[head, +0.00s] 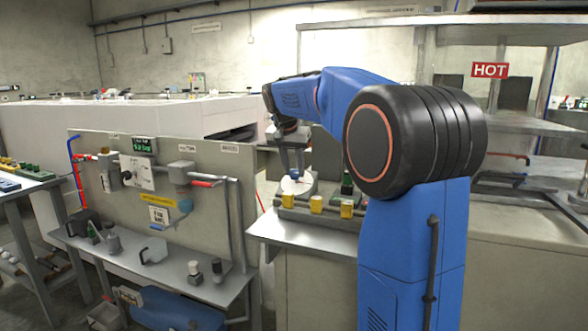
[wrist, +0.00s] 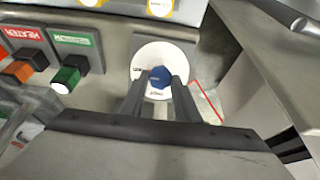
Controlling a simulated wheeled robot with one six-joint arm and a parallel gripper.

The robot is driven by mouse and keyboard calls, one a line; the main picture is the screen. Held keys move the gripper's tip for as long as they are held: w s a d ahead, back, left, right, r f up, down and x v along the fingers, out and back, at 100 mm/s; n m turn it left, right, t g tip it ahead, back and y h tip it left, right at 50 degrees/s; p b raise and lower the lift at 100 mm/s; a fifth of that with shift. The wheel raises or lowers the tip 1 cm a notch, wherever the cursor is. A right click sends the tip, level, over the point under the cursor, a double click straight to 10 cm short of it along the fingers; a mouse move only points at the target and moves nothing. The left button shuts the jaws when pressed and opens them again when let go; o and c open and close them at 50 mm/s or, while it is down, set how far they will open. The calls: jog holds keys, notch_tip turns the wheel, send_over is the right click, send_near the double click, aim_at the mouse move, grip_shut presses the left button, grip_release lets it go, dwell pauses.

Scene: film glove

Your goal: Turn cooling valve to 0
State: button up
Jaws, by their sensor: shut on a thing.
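A round white dial with a blue knob in its middle, which looks like the cooling valve, is in the wrist view; the white dial plate (wrist: 150,57) surrounds the blue knob (wrist: 161,76). My gripper (wrist: 160,85) is shut on the blue knob, with a dark finger on each side of it. In the head view my gripper (head: 292,172) points down at the white dial (head: 304,186) on the bench panel. Fine print on the dial is too small to read, and the fingers hide part of it.
In the wrist view, a green-labelled switch (wrist: 75,43) and a red heater switch (wrist: 25,51) are left of the dial. Yellow-fronted parts (head: 316,204) line the bench's front edge in the head view. A grey pipe panel (head: 110,170) stands at left.

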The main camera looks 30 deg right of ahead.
jog(key=n, duration=0.4)
jog(key=shift+w+a+n, duration=0.1)
jog(key=shift+a+n, duration=0.05)
jog(key=shift+n, duration=0.15)
jog(key=n+h, duration=0.1)
jog(key=n, duration=0.3)
jog(key=shift+a+n+g, duration=0.1)
jog(key=shift+n+g, duration=0.2)
jog(key=n, duration=0.4)
jog(key=shift+a+f+h, duration=0.1)
jog(key=shift+a+h, duration=0.05)
jog(key=shift+h, duration=0.15)
jog(key=shift+n+h, duration=0.3)
jog(key=shift+n, duration=1.8)
jog(key=o, duration=1.1)
jog(key=shift+c, duration=0.2)
jog(key=shift+a, duration=0.1)
